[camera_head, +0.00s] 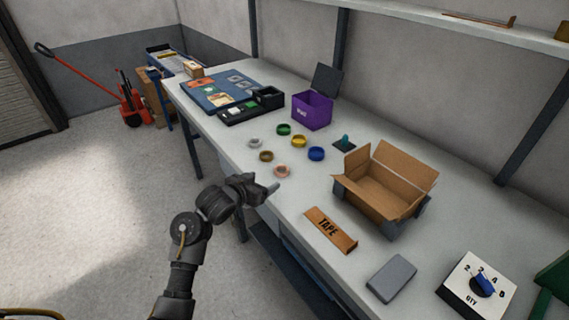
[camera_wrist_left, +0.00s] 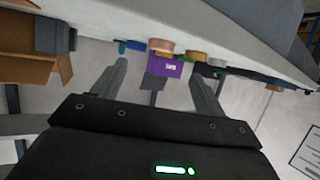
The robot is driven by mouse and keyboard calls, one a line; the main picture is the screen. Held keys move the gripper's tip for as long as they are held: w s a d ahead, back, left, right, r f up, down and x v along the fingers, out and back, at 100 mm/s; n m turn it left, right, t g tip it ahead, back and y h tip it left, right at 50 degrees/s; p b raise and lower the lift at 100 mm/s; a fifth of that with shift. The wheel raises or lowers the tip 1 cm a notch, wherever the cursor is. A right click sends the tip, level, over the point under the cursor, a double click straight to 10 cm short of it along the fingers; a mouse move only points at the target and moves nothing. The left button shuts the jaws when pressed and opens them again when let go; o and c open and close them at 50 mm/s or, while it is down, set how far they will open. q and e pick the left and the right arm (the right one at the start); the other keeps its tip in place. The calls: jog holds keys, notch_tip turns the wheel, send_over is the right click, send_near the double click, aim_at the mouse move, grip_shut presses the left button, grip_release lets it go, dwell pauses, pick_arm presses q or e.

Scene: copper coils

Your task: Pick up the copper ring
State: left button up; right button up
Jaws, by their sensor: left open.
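The copper ring (camera_head: 282,171) is pinkish and lies flat on the grey workbench (camera_head: 235,150), near its front edge. It also shows in the left wrist view (camera_wrist_left: 160,45), which is upside down, ahead of and between the fingers. My left gripper (camera_head: 272,188) is open and empty, just in front of the ring and apart from it. Both fingers show spread in the left wrist view (camera_wrist_left: 158,66). My right gripper is in neither view.
Close behind the ring lie a brown ring (camera_head: 266,156), a silver ring (camera_head: 254,143), a green ring (camera_head: 283,129), a yellow ring (camera_head: 299,141) and a blue ring (camera_head: 316,153).

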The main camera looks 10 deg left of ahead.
aim_at(284, 168)
pick_arm(q)
jog(key=shift+w, duration=0.6)
jog(key=shift+d, duration=0.15)
jog(key=x, duration=0.4)
jog(key=shift+w+f+b, duration=0.2)
jog(key=shift+w+b, duration=0.05)
jog(key=shift+b, duration=0.05)
jog(key=shift+w, duration=0.15)
jog(key=shift+d, duration=0.1)
jog(key=x, duration=0.4)
jog(key=shift+w, duration=0.6)
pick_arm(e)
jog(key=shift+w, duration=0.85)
pick_arm(q)
jog(key=c, duration=1.5)
